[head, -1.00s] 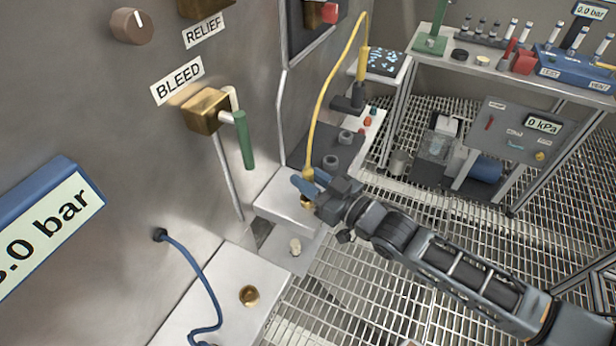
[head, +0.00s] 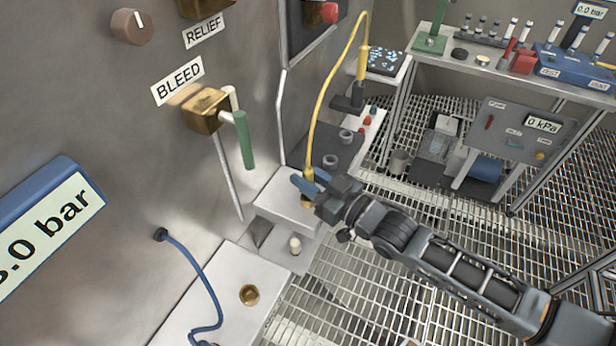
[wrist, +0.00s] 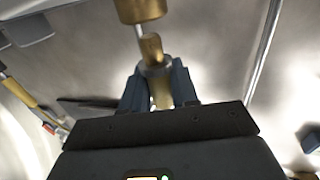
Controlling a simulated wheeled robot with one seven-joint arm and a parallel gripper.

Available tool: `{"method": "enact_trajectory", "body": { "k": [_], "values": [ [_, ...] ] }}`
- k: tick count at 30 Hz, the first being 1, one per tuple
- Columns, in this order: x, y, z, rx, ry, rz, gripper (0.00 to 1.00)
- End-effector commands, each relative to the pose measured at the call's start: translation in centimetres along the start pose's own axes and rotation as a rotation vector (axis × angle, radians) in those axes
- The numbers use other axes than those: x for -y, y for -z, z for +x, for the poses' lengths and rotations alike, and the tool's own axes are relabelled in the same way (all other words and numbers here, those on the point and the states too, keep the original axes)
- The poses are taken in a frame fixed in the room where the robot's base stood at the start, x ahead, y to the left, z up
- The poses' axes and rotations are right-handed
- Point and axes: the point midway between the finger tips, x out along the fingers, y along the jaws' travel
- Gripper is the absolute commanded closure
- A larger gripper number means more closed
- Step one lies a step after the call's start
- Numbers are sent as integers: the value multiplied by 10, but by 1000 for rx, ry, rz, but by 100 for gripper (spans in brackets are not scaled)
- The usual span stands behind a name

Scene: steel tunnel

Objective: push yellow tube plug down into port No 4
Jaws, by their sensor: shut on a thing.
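The yellow tube (head: 318,108) arcs down from a dark stand to my gripper. My gripper (head: 306,184) is shut on the plug at the tube's lower end, which its blue fingers mostly hide. In the wrist view the fingers (wrist: 159,92) close on a brass-yellow piece (wrist: 160,91) with a grey collar. In the head view, a bit of brass (head: 307,205) shows just under the fingers, above a pale block (head: 278,204). I cannot tell whether it is plug or port, or whether the plug is seated. No port number is readable.
A brass socket (head: 249,295) sits on a nearer pale block, beside a blue hose (head: 201,274). A small pale peg (head: 295,245) stands between the blocks. The green bleed handle (head: 244,139) hangs from the wall left of my gripper. Open grating lies right.

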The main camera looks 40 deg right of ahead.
Motion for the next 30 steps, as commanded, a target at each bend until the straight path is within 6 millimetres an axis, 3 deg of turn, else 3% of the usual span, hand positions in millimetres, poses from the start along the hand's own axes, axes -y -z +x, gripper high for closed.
{"method": "enact_trajectory", "body": {
  "k": [30],
  "values": [
    [0,-9,0,0,0,0,100]
  ]
}}
